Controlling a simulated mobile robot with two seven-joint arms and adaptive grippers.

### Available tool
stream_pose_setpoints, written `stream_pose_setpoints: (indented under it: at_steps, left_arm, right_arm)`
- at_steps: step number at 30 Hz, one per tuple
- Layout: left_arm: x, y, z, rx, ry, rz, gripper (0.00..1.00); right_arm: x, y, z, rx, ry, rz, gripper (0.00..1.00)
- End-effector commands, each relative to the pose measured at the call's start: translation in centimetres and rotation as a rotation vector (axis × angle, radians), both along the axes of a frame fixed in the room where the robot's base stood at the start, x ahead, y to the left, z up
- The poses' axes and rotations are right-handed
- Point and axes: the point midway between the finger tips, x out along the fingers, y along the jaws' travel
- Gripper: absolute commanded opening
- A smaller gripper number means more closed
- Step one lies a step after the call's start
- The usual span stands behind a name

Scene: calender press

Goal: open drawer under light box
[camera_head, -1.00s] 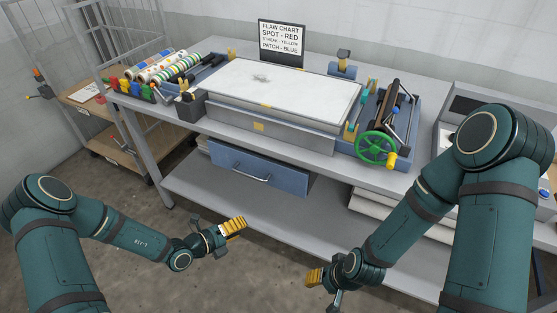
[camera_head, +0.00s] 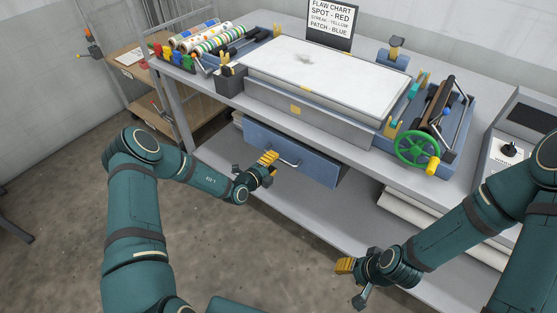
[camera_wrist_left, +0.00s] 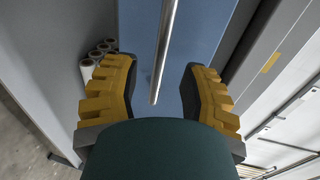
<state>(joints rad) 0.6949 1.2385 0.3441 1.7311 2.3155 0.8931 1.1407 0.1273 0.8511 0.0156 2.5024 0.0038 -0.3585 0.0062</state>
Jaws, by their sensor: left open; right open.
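The blue drawer (camera_head: 312,162) hangs under the bench top, below the light box (camera_head: 325,77) with its white top panel. Its front looks closed, and a silver bar handle (camera_head: 288,159) runs across it. My left gripper (camera_head: 268,159) is at the left part of the handle. In the left wrist view, the handle (camera_wrist_left: 164,50) runs between the open yellow fingers of my left gripper (camera_wrist_left: 160,92), with space on both sides. The blue drawer front (camera_wrist_left: 205,30) lies behind it. My right gripper (camera_head: 352,278) is low at the right, away from the drawer, its fingers seen edge-on.
A green handwheel (camera_head: 416,148) and roller stand at the bench's right end. Colored rolls (camera_head: 205,38) and small pegs are at the left end. A lower shelf (camera_head: 225,160) runs beneath the drawer. White rolls (camera_wrist_left: 98,62) show left of the handle in the left wrist view.

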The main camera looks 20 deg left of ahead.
Motion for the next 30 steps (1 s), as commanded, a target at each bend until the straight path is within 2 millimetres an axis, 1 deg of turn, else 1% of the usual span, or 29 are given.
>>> stream_pose_setpoints:
  at_steps: [1, 3, 7, 12, 19, 20, 21, 23, 24, 30]
  left_arm:
    - [0.8, -0.4, -0.3, 0.001, -0.002, -0.001, 0.43]
    - [1.7, -0.7, -0.5, 0.001, -0.002, -0.001, 0.43]
    - [2.8, -1.1, -0.7, 0.002, -0.001, -0.001, 0.43]
    - [3.4, -1.2, -0.7, 0.001, 0.0, 0.0, 0.43]
    - [3.4, -1.2, -0.7, 0.001, 0.001, -0.001, 0.43]
    - [3.4, -1.2, -0.7, 0.001, 0.0, -0.001, 0.39]
    - [3.4, -1.2, -0.7, 0.001, 0.001, -0.001, 0.25]
    - [3.4, -1.2, -0.7, 0.001, 0.001, -0.001, 0.04]
    - [3.4, -1.2, -0.7, 0.001, 0.001, -0.001, 0.0]
    - [3.3, -1.2, -0.7, 0.001, 0.001, -0.001, 0.0]
  right_arm:
    - [-0.1, 0.0, -0.3, 0.0, 0.002, 0.002, 0.47]
    - [-0.1, 0.0, -0.4, 0.0, 0.002, 0.002, 0.47]
    - [-0.2, 0.0, -0.6, 0.001, 0.004, 0.004, 0.47]
    - [-0.2, 0.0, -0.7, 0.001, 0.005, 0.004, 0.47]
    - [-0.2, 0.0, -0.7, 0.001, 0.005, 0.004, 0.47]
    - [-0.2, 0.0, -0.7, 0.001, 0.005, 0.004, 0.47]
    - [-0.2, 0.0, -0.7, 0.001, 0.005, 0.004, 0.47]
    - [-0.2, 0.0, -0.7, 0.001, 0.005, 0.004, 0.47]
    - [-0.2, 0.0, -0.7, 0.001, 0.005, 0.004, 0.47]
    - [-0.2, 0.0, -0.6, 0.001, 0.005, 0.004, 0.47]
